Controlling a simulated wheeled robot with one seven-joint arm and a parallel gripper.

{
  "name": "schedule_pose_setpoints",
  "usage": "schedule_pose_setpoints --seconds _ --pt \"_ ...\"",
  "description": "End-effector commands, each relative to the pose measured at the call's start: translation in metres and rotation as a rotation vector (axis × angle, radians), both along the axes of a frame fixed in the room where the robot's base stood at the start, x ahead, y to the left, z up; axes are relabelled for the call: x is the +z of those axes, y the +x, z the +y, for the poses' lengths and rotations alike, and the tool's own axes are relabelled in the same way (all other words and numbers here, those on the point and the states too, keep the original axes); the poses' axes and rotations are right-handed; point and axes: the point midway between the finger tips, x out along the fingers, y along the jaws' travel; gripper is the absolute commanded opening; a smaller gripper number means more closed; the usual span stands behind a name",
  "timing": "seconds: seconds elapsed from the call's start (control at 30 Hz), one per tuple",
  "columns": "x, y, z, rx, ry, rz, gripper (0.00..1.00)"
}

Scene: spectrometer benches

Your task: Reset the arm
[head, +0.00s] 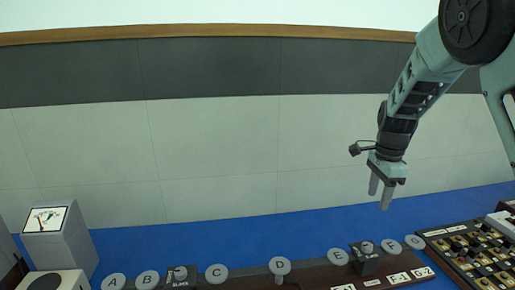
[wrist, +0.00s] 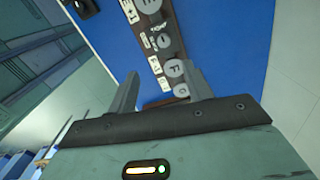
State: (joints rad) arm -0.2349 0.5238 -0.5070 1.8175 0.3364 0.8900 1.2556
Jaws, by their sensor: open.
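My gripper (head: 380,190) hangs at the right in the head view, pointing down, above the blue bench top (head: 200,243). Its two fingers are apart with nothing between them. In the wrist view my gripper (wrist: 160,85) also shows open, with a row of round labelled discs on a dark strip (wrist: 160,40) below and beyond the fingers. The gripper does not touch anything in either view.
A dark panel (head: 320,278) with round lettered discs runs along the front of the bench. A grey box with a dial meter (head: 45,219) stands at the left. A board of brass-coloured parts (head: 470,250) lies at the right. A pale tiled wall (head: 220,140) stands behind.

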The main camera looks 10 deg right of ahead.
Motion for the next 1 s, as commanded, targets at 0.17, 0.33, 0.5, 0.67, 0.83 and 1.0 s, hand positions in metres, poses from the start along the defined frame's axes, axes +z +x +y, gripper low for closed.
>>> schedule_pose_setpoints --seconds 0.17,0.33,0.5,0.67,0.83,1.0 --pt "-0.001 -0.041 0.088 0.422 0.085 -0.01 0.5" --pt "0.002 -0.12 0.183 1.044 0.141 -0.046 0.5" --pt "0.001 -0.218 0.24 1.692 0.122 -0.085 0.5" --pt "-0.007 -0.285 0.253 2.154 0.061 -0.091 0.5" --pt "-0.012 -0.312 0.252 2.357 0.023 -0.083 0.5" --pt "-0.012 -0.313 0.252 2.368 0.023 -0.081 0.5"
